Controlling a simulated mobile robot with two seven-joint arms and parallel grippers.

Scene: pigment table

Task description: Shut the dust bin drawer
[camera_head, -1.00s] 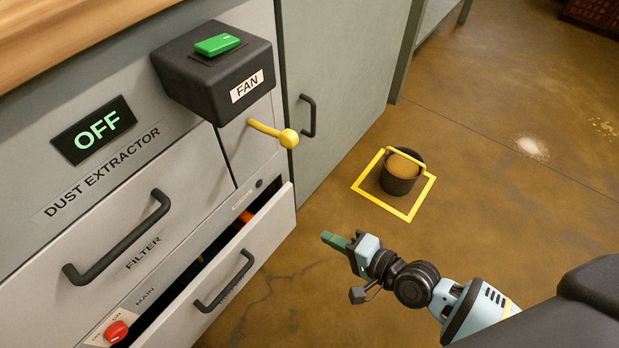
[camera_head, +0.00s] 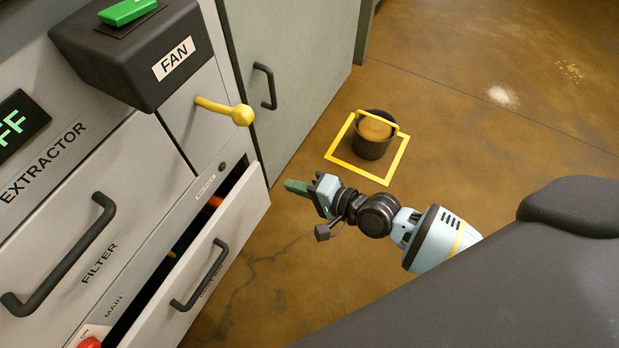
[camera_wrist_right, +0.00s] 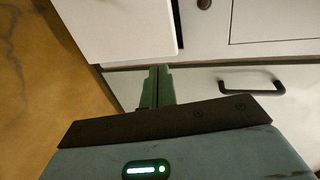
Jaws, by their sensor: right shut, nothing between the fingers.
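The dust bin drawer (camera_head: 245,214) is the low grey drawer with a black handle (camera_head: 202,276) in the head view. It stands pulled out, and its dark inside shows behind the front panel, with something orange in it. My right gripper (camera_head: 290,186) is shut and empty, just right of the drawer's far end and apart from it. In the right wrist view its green fingers (camera_wrist_right: 158,88) are together, and a pale panel edge (camera_wrist_right: 120,30), likely the drawer front, shows beyond them at upper left. My left gripper is not in view.
The cabinet carries a fan box (camera_head: 140,50), a yellow lever (camera_head: 225,110), a filter drawer handle (camera_head: 65,260) and a red main switch (camera_head: 90,343). A bucket (camera_head: 373,140) stands in a yellow floor square (camera_head: 396,164).

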